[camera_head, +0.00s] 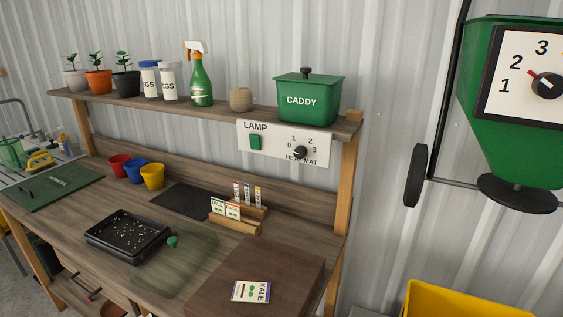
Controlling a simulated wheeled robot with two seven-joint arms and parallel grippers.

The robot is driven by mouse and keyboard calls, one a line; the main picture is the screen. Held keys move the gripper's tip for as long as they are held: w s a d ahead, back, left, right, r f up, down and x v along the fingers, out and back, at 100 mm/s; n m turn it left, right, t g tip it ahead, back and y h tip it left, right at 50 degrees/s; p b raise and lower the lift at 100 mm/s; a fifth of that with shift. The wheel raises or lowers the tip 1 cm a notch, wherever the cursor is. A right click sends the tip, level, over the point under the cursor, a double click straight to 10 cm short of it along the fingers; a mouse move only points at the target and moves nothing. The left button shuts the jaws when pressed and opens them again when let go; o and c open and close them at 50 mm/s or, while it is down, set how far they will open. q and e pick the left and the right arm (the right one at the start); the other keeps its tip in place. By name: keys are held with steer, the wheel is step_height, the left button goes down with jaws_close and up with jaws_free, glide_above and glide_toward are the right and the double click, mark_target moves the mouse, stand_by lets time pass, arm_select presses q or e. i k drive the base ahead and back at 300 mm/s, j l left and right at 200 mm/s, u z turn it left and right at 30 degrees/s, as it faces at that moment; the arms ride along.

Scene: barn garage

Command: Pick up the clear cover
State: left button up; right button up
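The clear cover (185,265) appears as a see-through, faintly greenish shape on the wooden bench, just right of a black tray. A small green knob (172,241) stands up from it. Its clear edges are hard to make out against the wood. The black tray (112,244) holds dark soil with several pale specks. Neither of my grippers is in view.
A dark brown board (262,272) with a KALE packet (251,291) lies right of the cover. A wooden packet holder (236,222), black mat (184,200) and coloured pots (152,178) stand behind. A shelf (215,108) with plants, bottles and a green caddy (308,101) runs above.

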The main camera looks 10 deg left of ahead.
mark_target(163, 269)
steer(key=u, duration=1.25)
